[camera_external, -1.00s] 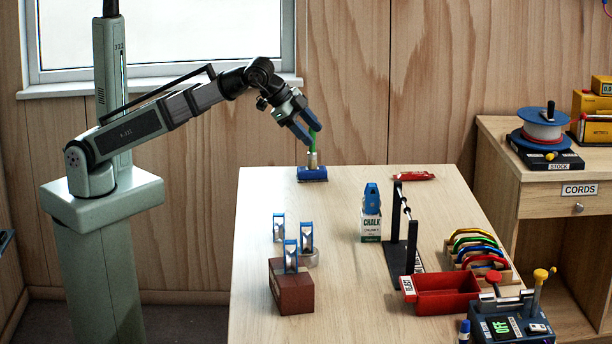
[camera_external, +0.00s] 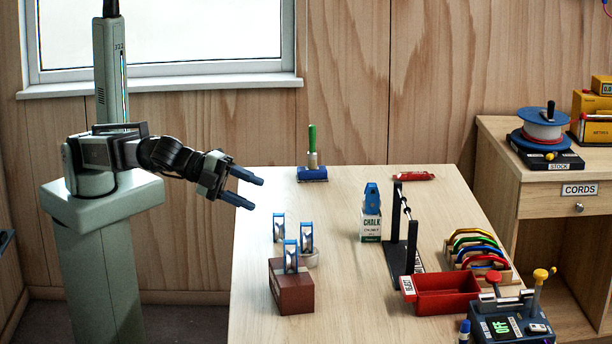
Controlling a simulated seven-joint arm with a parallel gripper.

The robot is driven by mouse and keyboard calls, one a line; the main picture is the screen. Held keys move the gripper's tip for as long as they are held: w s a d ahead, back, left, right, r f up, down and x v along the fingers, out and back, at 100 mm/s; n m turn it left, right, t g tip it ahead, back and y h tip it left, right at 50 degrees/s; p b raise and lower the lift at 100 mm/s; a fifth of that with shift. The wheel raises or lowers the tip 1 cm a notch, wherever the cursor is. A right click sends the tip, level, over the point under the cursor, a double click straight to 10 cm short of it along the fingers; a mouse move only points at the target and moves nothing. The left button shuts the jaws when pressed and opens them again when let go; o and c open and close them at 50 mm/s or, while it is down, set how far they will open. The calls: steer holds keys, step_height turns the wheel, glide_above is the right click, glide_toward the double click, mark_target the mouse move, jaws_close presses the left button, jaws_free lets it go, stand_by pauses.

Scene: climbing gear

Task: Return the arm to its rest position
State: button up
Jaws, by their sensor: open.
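My gripper (camera_external: 249,193) is open with nothing between its two blue fingers. It hangs in the air by the left edge of the light wooden table (camera_external: 345,285), pointing right and slightly down. A brush with a green handle (camera_external: 312,140) and a blue base stands upright near the table's back edge, apart from my gripper.
Several blue-and-silver devices (camera_external: 306,236) stand at the table's left, one on a brown block (camera_external: 291,290). A chalk box (camera_external: 371,224), a black stand (camera_external: 401,250), a red reject bin (camera_external: 445,292) and a control box (camera_external: 508,326) fill the right side. Air around my gripper is clear.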

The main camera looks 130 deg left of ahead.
steer(key=w+d+f+m+t+h, duration=0.1)
steer(key=w+d+f+m+h, duration=0.2)
steer(key=d+f, duration=0.55)
steer(key=w+d+f+m+h, duration=0.2)
steer(key=d+f+m+h, duration=0.15)
steer(key=d+f, duration=0.55)
steer(key=s+a+f+n+g, duration=0.1)
steer(key=s+f+n+g, duration=0.2)
steer(key=f, duration=1.8)
steer(key=s+a+f+n+g+y, duration=0.2)
steer(key=s+a+f+n+g, duration=0.15)
steer(key=s+a+f, duration=0.75)
steer(key=s+a+f+n+g+y, duration=0.1)
steer(key=s+a+f+n+g, duration=0.35)
steer(key=s+f, duration=0.95)
steer(key=s+a+f+n+g, duration=0.1)
steer(key=s+a+n+g, duration=0.1)
steer(key=s, duration=0.9)
steer(key=s+a+f+n+g+h, duration=0.1)
steer(key=s+a+f+n+g, duration=0.1)
steer(key=s, duration=0.9)
steer(key=s+a+f+n+g+h, duration=0.1)
steer(key=s+g, duration=0.4)
steer(key=s, duration=0.7)
steer(key=shift+a+f+n+g, duration=0.35)
steer(key=shift+a+n, duration=0.5)
steer(key=shift+a, duration=0.3)
